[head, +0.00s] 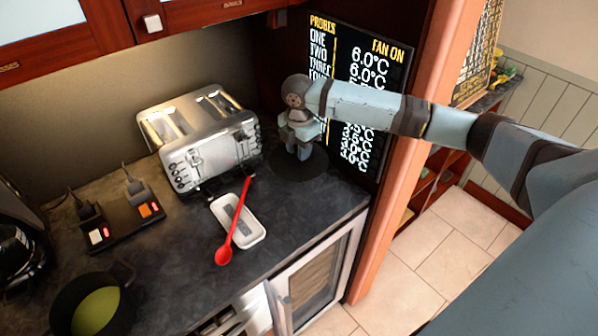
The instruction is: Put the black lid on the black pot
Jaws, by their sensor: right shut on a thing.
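The black lid (303,171) is a dark round disc at the right end of the dark counter, in front of the display screen. My right gripper (299,147) is above it, pointing down, and is shut on it. The gripper hides the lid's knob, and I cannot tell whether the lid touches the counter. The black pot (61,302) is at the lower left of the view, open at the top, with something green inside. The bottom edge of the picture cuts it off. My left gripper is not in view.
A silver toaster (208,143) stands at the back. A red spoon (237,220) lies across a white rest (248,230) between lid and pot. A black device (122,223) with lit squares is behind the pot. The screen (379,72) stands close behind my right gripper.

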